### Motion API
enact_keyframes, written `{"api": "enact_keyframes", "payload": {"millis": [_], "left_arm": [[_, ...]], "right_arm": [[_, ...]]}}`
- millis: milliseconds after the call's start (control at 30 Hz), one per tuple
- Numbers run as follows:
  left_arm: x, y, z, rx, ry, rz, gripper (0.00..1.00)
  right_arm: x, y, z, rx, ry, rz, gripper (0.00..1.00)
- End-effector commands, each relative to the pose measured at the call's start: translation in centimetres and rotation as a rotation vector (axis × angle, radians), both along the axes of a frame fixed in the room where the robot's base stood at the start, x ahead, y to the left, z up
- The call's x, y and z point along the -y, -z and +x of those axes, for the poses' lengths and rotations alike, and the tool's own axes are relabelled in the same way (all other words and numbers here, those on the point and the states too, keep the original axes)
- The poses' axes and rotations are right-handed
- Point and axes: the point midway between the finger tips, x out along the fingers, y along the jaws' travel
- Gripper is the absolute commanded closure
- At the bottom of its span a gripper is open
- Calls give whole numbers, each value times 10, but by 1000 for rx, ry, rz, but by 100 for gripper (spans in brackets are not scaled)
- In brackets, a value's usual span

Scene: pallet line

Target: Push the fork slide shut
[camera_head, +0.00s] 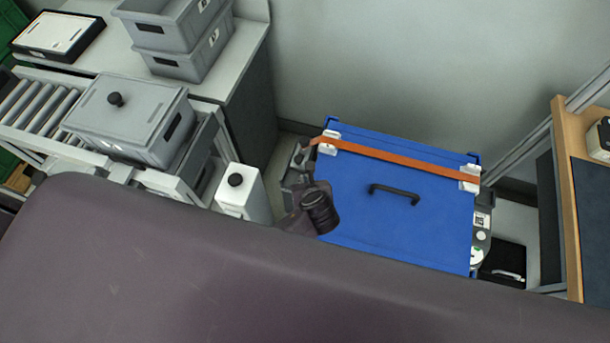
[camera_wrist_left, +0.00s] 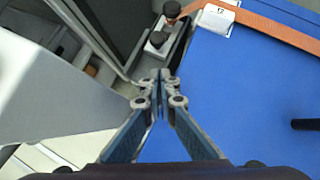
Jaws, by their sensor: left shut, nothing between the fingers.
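A blue box (camera_head: 345,210) with a black handle stands on the floor, an orange strap (camera_head: 405,161) across its lid. The box also fills the right of the left wrist view (camera_wrist_left: 240,100). My left gripper (camera_head: 298,160) is at the box's left edge in the head view, seen from above. I cannot tell for sure whether this part is the fork slide. My right gripper is not in view.
A white container with a black cap (camera_head: 240,195) stands left of the gripper. A roller conveyor (camera_head: 40,105) with a lidded grey crate (camera_head: 135,115) is further left. A wooden-edged bench (camera_head: 566,190) stands at the right. A pale wall (camera_head: 400,60) is behind the box.

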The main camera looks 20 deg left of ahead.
Motion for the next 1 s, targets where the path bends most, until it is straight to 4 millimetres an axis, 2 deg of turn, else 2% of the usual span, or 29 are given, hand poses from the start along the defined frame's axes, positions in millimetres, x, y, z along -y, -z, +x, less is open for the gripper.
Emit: {"api": "enact_keyframes", "payload": {"millis": [200,300,633,1000], "left_arm": [[10,-26,-21,0,1,-1,100],[12,-33,-27,-1,0,1,100],[14,-40,-31,-1,0,3,100],[14,-39,-31,-1,0,1,100]], "right_arm": [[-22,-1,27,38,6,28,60],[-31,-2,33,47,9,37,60],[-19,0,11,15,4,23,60],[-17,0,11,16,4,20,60]]}}
